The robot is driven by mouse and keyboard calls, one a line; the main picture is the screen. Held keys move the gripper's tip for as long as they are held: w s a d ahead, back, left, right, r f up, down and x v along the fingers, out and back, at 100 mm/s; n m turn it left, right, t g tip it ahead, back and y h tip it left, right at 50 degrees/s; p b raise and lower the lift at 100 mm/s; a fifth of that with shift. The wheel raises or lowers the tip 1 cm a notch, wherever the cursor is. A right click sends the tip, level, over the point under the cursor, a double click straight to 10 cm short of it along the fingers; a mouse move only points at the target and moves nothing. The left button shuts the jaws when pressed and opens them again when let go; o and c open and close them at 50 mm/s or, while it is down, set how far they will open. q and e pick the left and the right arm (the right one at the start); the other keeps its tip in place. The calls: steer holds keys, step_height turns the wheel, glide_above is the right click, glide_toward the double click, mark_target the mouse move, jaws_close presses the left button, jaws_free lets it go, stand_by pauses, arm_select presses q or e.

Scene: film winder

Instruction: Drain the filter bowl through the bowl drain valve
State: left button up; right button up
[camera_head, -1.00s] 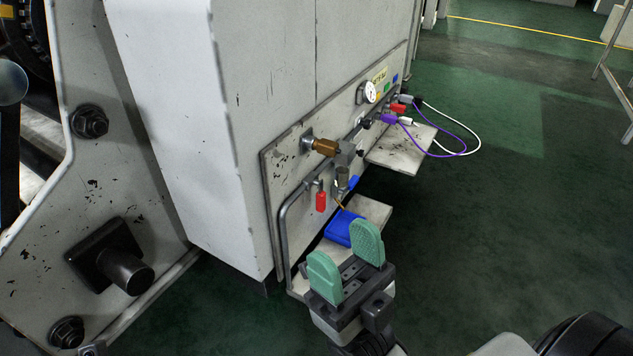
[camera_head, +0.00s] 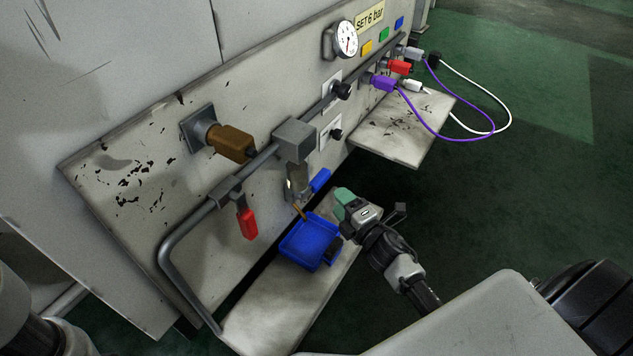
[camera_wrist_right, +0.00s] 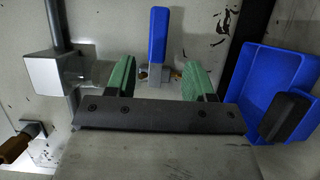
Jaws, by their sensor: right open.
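The filter bowl (camera_head: 297,182), a small clear cup, hangs under a grey block (camera_head: 294,141) on the panel pipe. A blue lever (camera_head: 320,181) sticks out beside the bowl; it seems to be the drain valve handle. A thin brass-coloured tube (camera_head: 300,212) shows below. A blue tray (camera_head: 308,241) with a black part on it sits under the bowl on a shelf. My right gripper (camera_head: 344,203), with green fingertips, is right of the lever. In the right wrist view my right gripper (camera_wrist_right: 160,82) is open, with the lever (camera_wrist_right: 159,38) in line with its gap; contact is unclear.
A red-handled valve (camera_head: 247,222) hangs left of the bowl, and a brass fitting (camera_head: 230,142) is above it. A gauge (camera_head: 346,38), black knobs (camera_head: 341,90) and plugged purple and white cables (camera_head: 430,125) are to the right. A second shelf (camera_head: 400,135) juts out there.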

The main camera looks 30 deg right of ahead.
mark_target(323, 184)
steer(key=w+b, duration=0.1)
steer(key=w, duration=0.1)
steer(key=w+a+b, duration=0.1)
steer(key=w, duration=0.2)
steer(key=w+b, duration=0.1)
steer(key=w, duration=0.2)
steer(key=shift+w+a+b, duration=0.15)
steer(key=shift+w+b, duration=0.05)
steer(key=shift+b, duration=0.15)
steer(key=shift+w+a, duration=0.1)
steer(key=shift+w, duration=0.35)
steer(key=shift+r, duration=0.1)
jaws_close()
